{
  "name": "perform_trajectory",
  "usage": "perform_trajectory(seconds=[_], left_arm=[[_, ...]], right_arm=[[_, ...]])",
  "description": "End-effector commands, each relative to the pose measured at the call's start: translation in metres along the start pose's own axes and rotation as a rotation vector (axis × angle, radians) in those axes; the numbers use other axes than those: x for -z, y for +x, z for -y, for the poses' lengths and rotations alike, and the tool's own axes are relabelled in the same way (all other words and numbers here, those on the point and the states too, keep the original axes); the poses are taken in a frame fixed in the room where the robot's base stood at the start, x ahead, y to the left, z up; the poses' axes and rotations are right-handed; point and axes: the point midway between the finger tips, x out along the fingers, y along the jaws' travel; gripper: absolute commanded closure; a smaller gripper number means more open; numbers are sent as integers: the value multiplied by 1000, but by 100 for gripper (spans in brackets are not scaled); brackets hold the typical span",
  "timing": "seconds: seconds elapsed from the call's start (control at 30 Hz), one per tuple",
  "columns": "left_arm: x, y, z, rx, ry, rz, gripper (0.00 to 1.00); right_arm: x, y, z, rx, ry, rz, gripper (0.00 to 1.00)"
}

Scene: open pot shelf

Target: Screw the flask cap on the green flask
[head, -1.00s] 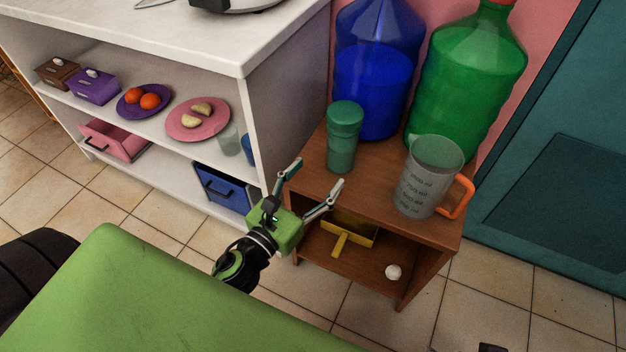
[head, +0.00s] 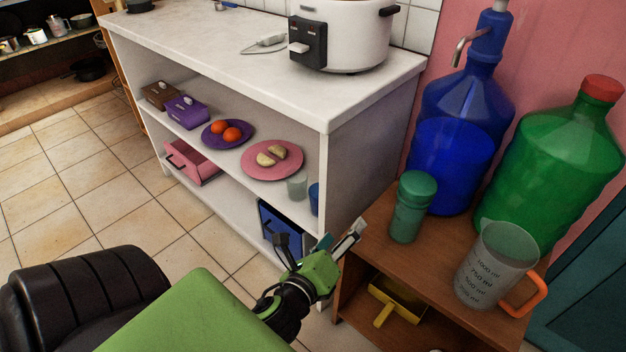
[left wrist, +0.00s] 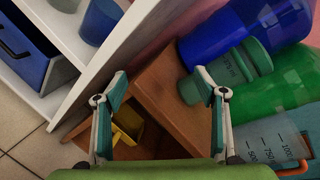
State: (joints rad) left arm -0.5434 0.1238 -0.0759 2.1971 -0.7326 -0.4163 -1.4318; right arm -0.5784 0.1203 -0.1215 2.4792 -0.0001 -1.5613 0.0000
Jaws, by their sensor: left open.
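The green flask (head: 406,222) stands upright on the brown side table's top, near its left edge. The flask cap (head: 418,188), a wider green piece, sits on top of it; I cannot tell whether it is screwed tight. In the left wrist view the flask (left wrist: 212,78) and cap (left wrist: 258,55) appear beyond the right finger. My left gripper (head: 342,236) is open and empty, left of the flask and apart from it, by the table's left front corner. Its spread fingers also frame the left wrist view (left wrist: 162,88). My right gripper is not in view.
A measuring jug (head: 490,265) with an orange handle stands right of the flask. Blue (head: 452,150) and green (head: 550,165) large bottles stand behind. A white shelf unit (head: 372,150) rises at the left. A yellow scoop-like thing (head: 396,300) lies on the table's lower shelf.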

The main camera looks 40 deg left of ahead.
Motion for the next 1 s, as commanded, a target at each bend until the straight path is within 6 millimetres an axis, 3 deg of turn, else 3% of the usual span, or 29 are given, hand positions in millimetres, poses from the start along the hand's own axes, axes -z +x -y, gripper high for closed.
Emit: perform_trajectory(seconds=[0.23,0.5,0.73,1.0], left_arm=[[16,-27,-53,-342,-728,5,35],[72,-95,-88,-805,-1424,96,35],[105,-148,-91,-1098,-1705,211,35],[112,-165,-90,-1183,-1769,257,35]], right_arm=[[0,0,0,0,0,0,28],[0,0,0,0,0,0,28],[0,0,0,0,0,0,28],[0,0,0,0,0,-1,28]])
